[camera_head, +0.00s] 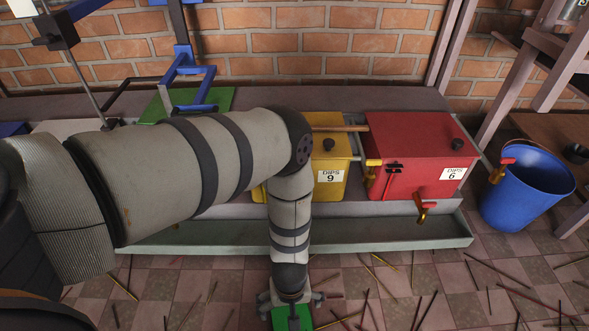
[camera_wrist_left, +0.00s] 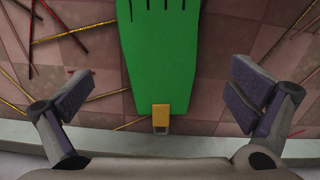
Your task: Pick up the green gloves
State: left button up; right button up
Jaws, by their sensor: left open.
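The green gloves (camera_wrist_left: 160,60) show in the left wrist view as a flat bright green shape with dark slits near the top. A small yellow-and-grey clip or tag (camera_wrist_left: 161,117) is at their near end. In the head view a piece of the green (camera_head: 306,318) shows at the bottom edge, partly hidden by my left gripper (camera_head: 291,301). In the left wrist view my left gripper (camera_wrist_left: 160,92) is open, with one finger on each side of the gloves. Neither finger appears to touch them. I cannot tell the height gap. My right gripper is not in view.
Thin incense sticks lie scattered on the tiled floor (camera_head: 350,275). A long grey-green trough (camera_head: 400,233) runs in front of yellow (camera_head: 330,150) and red (camera_head: 410,150) dip boxes. A blue bucket (camera_head: 528,185) stands at the right.

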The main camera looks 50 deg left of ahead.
aim_at(289, 310)
pick_arm(q)
notch_tip(289, 310, down, 4)
jog(key=shift+s+d+r+b, duration=0.1)
jog(key=shift+r+b, duration=0.05)
jog(key=shift+b, duration=0.5)
jog(key=f+b, duration=0.1)
jog(key=f, duration=0.1)
jog(key=f+b, duration=0.1)
jog(key=f, duration=0.1)
jog(key=shift+s+d+f, duration=0.15)
jog(key=shift+d+f, duration=0.05)
jog(key=shift+f, duration=0.1)
jog(key=shift+r, duration=0.15)
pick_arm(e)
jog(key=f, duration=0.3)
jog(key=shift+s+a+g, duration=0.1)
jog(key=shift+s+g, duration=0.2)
pick_arm(q)
jog(key=c, duration=1)
jog(key=shift+c, duration=0.2)
